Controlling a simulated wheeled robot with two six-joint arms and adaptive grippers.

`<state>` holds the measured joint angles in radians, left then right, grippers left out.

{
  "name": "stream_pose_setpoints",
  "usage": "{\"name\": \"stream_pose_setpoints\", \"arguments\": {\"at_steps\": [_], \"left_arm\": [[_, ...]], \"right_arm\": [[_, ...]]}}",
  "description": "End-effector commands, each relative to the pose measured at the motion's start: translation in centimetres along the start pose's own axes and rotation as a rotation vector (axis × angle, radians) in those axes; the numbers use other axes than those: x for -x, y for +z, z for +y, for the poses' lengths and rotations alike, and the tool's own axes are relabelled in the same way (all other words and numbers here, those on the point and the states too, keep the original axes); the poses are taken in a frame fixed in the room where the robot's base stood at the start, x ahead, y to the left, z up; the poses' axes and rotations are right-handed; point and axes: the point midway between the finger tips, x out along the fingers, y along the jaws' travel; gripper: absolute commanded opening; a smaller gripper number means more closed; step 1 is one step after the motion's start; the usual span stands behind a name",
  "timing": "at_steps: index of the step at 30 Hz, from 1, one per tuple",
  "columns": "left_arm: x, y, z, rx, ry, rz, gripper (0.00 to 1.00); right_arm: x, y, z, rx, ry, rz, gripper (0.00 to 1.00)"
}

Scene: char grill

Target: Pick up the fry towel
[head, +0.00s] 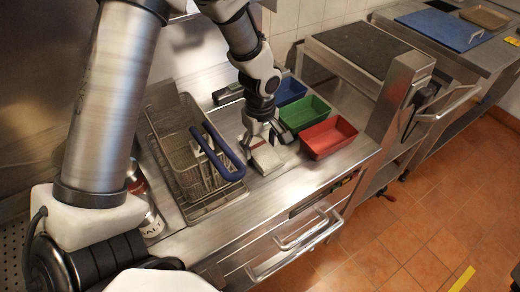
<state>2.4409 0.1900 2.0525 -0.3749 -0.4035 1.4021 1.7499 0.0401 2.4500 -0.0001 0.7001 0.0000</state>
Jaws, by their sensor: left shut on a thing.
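The fry towel (267,159) is a small pale folded cloth on the steel counter, between the fry basket and the coloured bins. My left gripper (257,140) points down from above and is shut on the towel's far end. The fingers hide part of the cloth. The towel's near end seems to lie at or just above the counter; I cannot tell if it touches. My right gripper is not in view.
A wire fry basket (188,160) with a blue handle (225,158) is close left of the gripper. Red (329,137), green (303,113) and blue (290,91) bins stand to the right. A salt shaker (151,219) is at the left. The counter's front strip is clear.

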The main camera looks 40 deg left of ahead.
Motion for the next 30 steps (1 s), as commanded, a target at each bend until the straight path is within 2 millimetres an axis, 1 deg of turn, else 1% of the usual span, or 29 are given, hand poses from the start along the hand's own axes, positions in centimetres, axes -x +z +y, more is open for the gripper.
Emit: {"name": "stream_pose_setpoints", "arguments": {"at_steps": [5, 8, 11, 15, 19, 22, 28, 29, 30], "left_arm": [[0.0, 0.0, -0.1, -0.001, -0.002, -0.001, 0.35], [0.9, 0.0, 0.0, 0.001, 0.002, 0.001, 0.35], [3.0, 0.0, 0.1, 0.000, 0.003, 0.002, 0.35], [6.5, 0.0, 0.1, 0.001, 0.004, 0.002, 0.35], [9.0, 0.0, 0.1, 0.000, 0.002, 0.002, 0.35], [9.9, 0.0, 0.0, 0.000, 0.001, 0.001, 0.35], [10.0, 0.0, 0.0, 0.000, -0.001, 0.000, 0.35], [10.0, 0.0, 0.0, 0.000, -0.001, 0.000, 0.66], [10.0, 0.0, 0.0, 0.000, -0.001, 0.000, 0.52]], "right_arm": [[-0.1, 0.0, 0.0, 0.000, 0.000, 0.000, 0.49], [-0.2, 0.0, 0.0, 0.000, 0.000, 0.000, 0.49], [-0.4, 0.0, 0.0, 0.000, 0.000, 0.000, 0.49], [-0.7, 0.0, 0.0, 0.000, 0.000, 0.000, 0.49], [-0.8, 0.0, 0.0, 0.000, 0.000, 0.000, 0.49], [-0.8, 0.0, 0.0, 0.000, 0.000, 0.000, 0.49], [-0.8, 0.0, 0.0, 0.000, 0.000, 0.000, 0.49], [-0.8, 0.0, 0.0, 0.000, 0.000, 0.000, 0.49], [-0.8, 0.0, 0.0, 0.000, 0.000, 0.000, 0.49]]}}
